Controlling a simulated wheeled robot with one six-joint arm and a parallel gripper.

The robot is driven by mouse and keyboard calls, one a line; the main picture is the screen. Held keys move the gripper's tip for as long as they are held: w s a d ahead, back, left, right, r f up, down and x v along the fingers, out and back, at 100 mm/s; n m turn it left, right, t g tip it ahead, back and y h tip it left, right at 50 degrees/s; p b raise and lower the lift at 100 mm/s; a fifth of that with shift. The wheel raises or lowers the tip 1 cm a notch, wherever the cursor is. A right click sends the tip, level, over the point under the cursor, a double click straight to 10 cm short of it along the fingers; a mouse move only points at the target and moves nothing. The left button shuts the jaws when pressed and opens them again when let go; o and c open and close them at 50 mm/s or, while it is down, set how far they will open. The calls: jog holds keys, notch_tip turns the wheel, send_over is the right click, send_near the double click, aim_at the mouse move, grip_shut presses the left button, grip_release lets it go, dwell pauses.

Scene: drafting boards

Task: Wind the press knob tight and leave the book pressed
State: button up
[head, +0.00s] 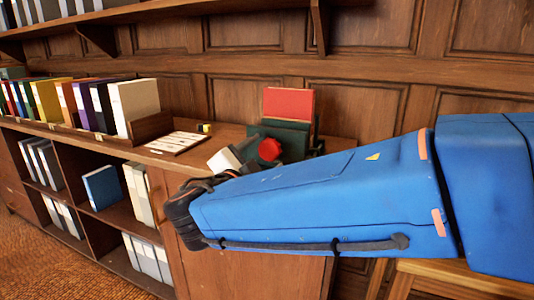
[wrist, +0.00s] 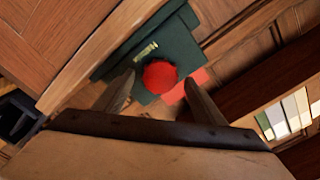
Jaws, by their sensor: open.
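The dark green press stands on the wooden counter with its red knob (head: 270,149) on the side facing me. A red book (head: 289,103) stands upright in the press and sticks out above it. In the wrist view the round red knob (wrist: 160,77) lies just beyond the fingertips of my gripper (wrist: 158,83), roughly midway between them. The fingers are apart, and I cannot tell whether they touch the knob. The green press body (wrist: 125,65) and a strip of the red book (wrist: 190,88) show behind it.
A white card with dark marks (head: 177,142) and a small yellow and dark block (head: 205,128) lie left of the press. A row of coloured binders (head: 95,103) stands farther left. Wood panelling rises close behind the press. A wooden stool (head: 440,275) is at lower right.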

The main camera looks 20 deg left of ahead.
jog(key=shift+s+a, duration=0.15)
jog(key=shift+s, duration=1.3)
jog(key=shift+s+a, duration=0.1)
jog(key=shift+s, duration=1.35)
